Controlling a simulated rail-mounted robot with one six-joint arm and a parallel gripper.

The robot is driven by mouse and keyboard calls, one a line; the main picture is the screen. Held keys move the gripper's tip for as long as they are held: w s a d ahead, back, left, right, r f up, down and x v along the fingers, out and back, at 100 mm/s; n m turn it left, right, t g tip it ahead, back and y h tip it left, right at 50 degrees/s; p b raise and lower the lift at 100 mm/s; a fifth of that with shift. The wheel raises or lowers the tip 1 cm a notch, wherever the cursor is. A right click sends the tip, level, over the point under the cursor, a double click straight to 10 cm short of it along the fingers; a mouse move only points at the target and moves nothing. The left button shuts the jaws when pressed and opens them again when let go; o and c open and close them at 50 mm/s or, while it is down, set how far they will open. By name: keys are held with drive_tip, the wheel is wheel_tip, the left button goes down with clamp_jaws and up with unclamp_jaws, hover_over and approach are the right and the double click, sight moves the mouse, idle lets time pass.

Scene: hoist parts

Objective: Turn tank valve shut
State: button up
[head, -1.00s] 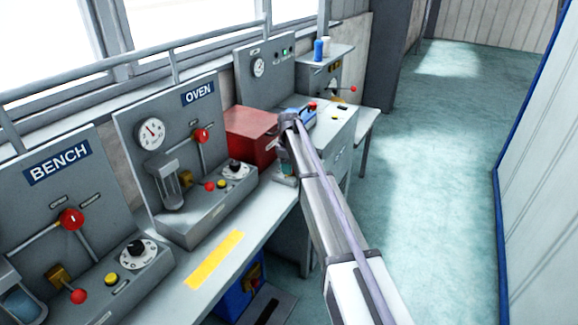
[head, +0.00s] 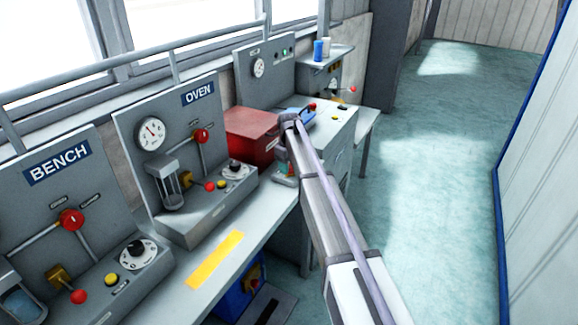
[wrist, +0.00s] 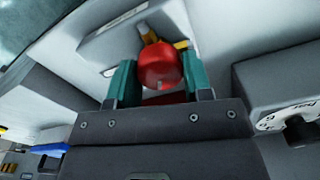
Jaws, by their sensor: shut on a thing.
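In the wrist view, my gripper (wrist: 160,82) has its two teal fingers on either side of a round red knob (wrist: 158,62), shut on it. A brass-coloured fitting (wrist: 149,38) shows behind the knob, by a grey panel with a small label. I take this to be the tank valve's handle; the label is too small to read. In the head view, my gripper (head: 288,172) is small and partly hidden by my arm, low beside the red box, with a spot of red at it.
A red box (head: 252,136) stands on the bench beside my arm. The OVEN panel (head: 178,140) and BENCH panel (head: 62,215) carry other red knobs. A grey housing with a dial (wrist: 290,115) is close on the right in the wrist view. Open floor (head: 440,190) lies right.

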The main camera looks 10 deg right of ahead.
drive_tip(key=m, duration=0.6)
drive_tip(key=shift+m, duration=0.3)
drive_tip(key=m, duration=0.6)
idle(0.3)
drive_tip(key=o, duration=0.9)
wheel_tip(320, 180, up, 11)
drive_tip(key=p, duration=1)
drive_tip(key=shift+f+p, duration=0.1)
drive_tip(key=shift+p, duration=0.3)
